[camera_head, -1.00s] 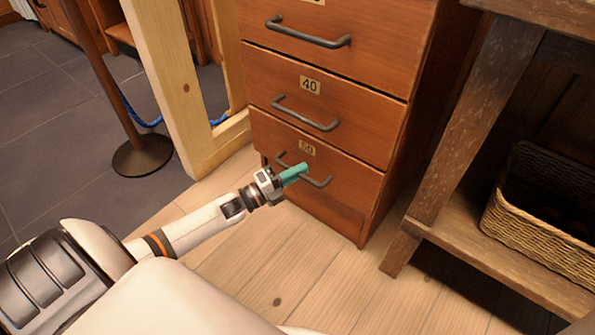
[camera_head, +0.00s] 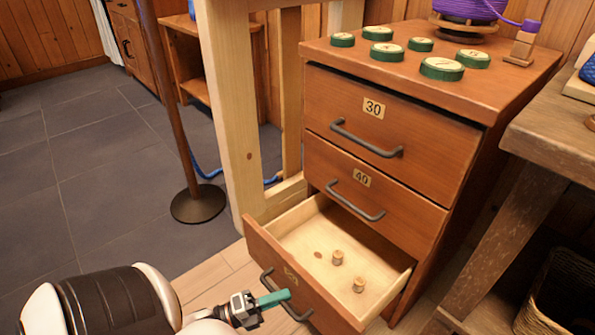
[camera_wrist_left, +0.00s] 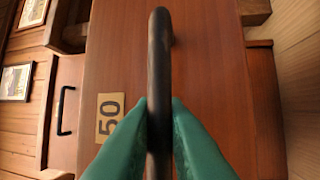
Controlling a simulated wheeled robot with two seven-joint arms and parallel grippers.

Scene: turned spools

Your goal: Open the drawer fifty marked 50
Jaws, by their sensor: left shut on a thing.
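The drawer marked 50 (camera_head: 312,301) is the lowest drawer of a wooden cabinet and stands pulled out in the head view. Its pale inside shows two small wooden spools (camera_head: 337,257) and a flat round spot. My left gripper (camera_head: 273,298) is at the drawer's front, its green fingers at the dark bar handle (camera_head: 268,284). In the left wrist view the green fingers (camera_wrist_left: 158,125) are shut on the handle (camera_wrist_left: 159,70), one on each side. The 50 label (camera_wrist_left: 109,117) is left of the handle there. My right gripper is not in view.
Drawers 30 (camera_head: 372,108) and 40 (camera_head: 361,179) above are shut. Several green discs (camera_head: 386,51) and a purple spool (camera_head: 470,8) are on the cabinet top. A wooden bench (camera_head: 560,130) stands close at the right. A post with a round base (camera_head: 198,204) stands at the left.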

